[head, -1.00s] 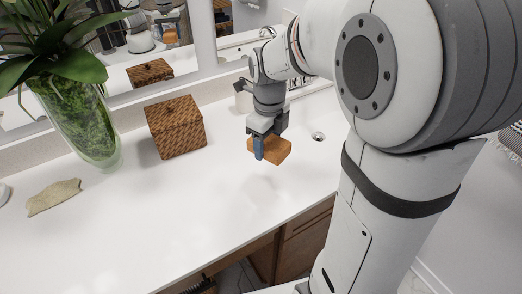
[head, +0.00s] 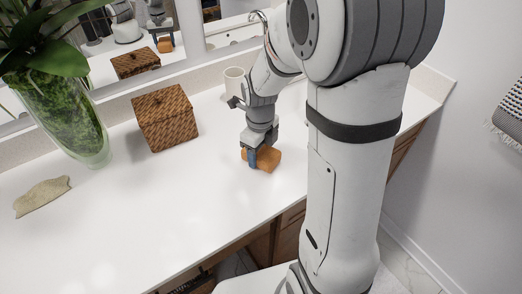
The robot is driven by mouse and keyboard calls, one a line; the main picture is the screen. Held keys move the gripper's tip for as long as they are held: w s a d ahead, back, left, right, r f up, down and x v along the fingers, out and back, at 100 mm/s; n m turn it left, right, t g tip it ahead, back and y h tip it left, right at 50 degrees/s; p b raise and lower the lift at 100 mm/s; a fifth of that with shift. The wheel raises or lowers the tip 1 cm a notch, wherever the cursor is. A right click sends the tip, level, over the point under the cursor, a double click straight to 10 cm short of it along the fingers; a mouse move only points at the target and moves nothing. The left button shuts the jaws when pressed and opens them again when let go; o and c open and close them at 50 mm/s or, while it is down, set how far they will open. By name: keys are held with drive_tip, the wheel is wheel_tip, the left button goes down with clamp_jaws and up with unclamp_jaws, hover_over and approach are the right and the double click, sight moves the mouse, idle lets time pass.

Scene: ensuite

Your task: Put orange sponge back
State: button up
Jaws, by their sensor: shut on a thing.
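The orange sponge (head: 267,158) is in the head view, near the middle of the white counter. My gripper (head: 252,160) points down and is shut on the sponge, with one finger across its near left side. The sponge is low over the counter; I cannot tell whether it touches the surface. The far finger is hidden behind the sponge and the gripper body.
A woven lidded box (head: 165,118) stands left of my gripper. A glass vase with a plant (head: 72,128) and a flat tan stone-like piece (head: 42,197) are farther left. A white cup (head: 234,82) stands behind my gripper. The front middle of the counter (head: 150,215) is clear.

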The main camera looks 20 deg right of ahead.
drive_tip(key=shift+f, duration=0.2)
drive_tip(key=o, duration=0.9)
drive_tip(key=shift+r, duration=0.1)
drive_tip(key=shift+o, duration=0.2)
wheel_tip(320, 180, up, 12)
drive_tip(key=s+n+t, duration=0.1)
drive_tip(key=s+n, duration=0.6)
drive_tip(key=n, duration=0.7)
drive_tip(key=s+n+t, duration=0.1)
drive_tip(key=s+n, duration=0.6)
drive_tip(key=n, duration=0.7)
drive_tip(key=shift+s+d+r+t, duration=0.15)
drive_tip(key=shift+d+r+t, duration=0.2)
drive_tip(key=shift+r, duration=0.1)
